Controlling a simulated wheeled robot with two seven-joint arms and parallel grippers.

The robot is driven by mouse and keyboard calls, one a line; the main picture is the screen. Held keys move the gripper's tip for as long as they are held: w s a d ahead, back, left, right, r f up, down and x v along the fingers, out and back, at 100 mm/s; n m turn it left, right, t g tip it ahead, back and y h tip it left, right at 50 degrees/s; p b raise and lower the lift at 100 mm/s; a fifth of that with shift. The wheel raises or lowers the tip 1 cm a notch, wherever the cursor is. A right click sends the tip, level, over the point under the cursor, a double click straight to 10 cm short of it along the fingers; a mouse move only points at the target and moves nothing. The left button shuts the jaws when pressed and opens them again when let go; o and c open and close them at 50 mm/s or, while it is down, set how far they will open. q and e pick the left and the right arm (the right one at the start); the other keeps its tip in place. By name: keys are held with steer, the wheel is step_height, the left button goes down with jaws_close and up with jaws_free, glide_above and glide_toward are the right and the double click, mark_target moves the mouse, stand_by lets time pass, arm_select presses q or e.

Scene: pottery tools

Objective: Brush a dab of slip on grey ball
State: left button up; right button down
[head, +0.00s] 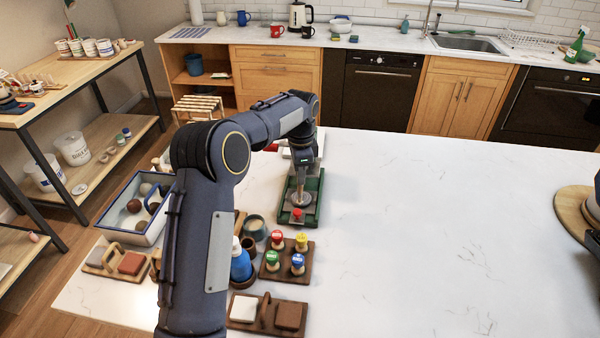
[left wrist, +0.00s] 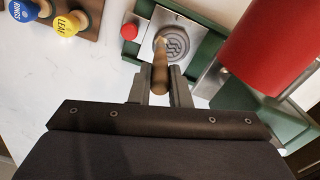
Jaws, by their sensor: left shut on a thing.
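My left gripper (head: 302,185) is shut on a wooden handle (left wrist: 160,75); it also shows in the left wrist view (left wrist: 160,92). The handle points down at a grey round piece (left wrist: 174,43) with a raised swirl, on a metal plate in a green stand (head: 314,205). I cannot tell whether handle and grey piece touch or are one tool. Several balls lie in a blue-rimmed tray (head: 124,228) at the left; one (head: 145,188) looks greyish, partly shaded. No brush is clearly seen. My right gripper is out of view.
A wooden block holds several colour-topped stamps (head: 301,242) in front of the stand. A blue bottle (head: 241,265) stands beside my left arm. A red cylinder (left wrist: 265,45) is close by in the left wrist view. The white table (head: 430,230) is clear to the right.

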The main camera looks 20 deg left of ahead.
arm_select(q)
steer(key=shift+d+f, duration=0.1)
steer(key=shift+r, duration=3.55)
steer(key=shift+s, duration=0.1)
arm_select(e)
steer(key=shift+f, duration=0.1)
